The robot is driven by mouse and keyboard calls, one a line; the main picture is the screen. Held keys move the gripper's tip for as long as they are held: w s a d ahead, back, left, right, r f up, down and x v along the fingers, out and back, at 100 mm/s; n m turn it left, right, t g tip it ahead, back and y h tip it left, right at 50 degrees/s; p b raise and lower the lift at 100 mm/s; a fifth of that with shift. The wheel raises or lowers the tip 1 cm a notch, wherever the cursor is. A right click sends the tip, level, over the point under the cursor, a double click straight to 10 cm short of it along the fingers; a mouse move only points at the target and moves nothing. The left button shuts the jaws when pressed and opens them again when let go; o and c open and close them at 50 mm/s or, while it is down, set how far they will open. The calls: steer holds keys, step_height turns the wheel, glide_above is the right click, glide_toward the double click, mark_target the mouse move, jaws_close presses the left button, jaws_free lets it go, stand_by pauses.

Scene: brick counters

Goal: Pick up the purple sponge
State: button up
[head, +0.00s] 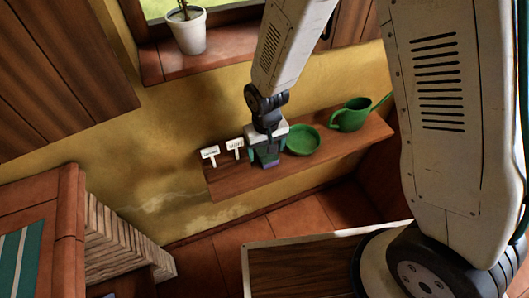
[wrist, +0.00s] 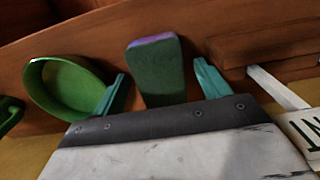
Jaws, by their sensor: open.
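The sponge (wrist: 157,73) is a block with a dark green broad face and a purple edge. In the wrist view it stands between the two teal fingers of my gripper (wrist: 161,70), with a gap visible on each side. In the head view my gripper (head: 267,154) is over the wall shelf, and the sponge (head: 270,163) shows as a small purple and green patch at its fingertips. The fingers are open and around the sponge, not closed on it. Most of the sponge is hidden by the gripper in the head view.
On the shelf (head: 228,184), a green bowl (head: 303,140) is close right of my gripper, with a green watering can (head: 351,115) beyond. A potted plant (head: 188,31) sits on the windowsill above.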

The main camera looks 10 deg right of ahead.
steer(key=c, duration=1)
steer(key=shift+r, duration=0.15)
